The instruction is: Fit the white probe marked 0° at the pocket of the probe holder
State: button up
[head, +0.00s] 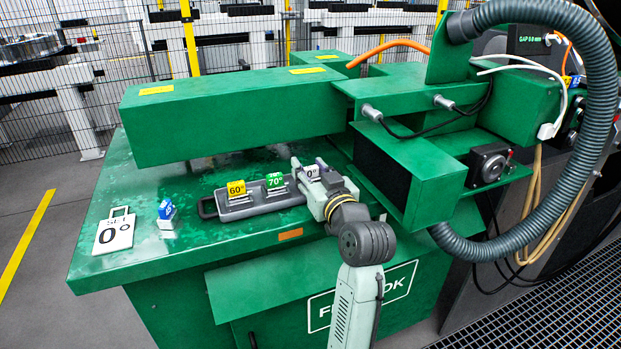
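The white probe marked 0° (311,171) is at the right end of a dark grey tray (238,211) on the green bench. My gripper (310,166) reaches over that end, with its fingers on either side of the white probe. I cannot tell whether the fingers touch it or grip it, or whether it is lifted; the gripper and wrist hide its lower part. A yellow probe marked 60° (236,189) and a green probe marked 70° (275,182) stand in the tray to the left. I cannot make out the probe holder's pocket.
A blue-topped probe (166,211) stands on the bench left of the tray. A white "SET 0°" tag (114,232) lies near the left edge. A long green beam (230,118) overhangs the bench behind, and a green housing (410,175) stands close right of my gripper.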

grip_shut()
jog(key=shift+r, duration=0.1)
dwell(0.3)
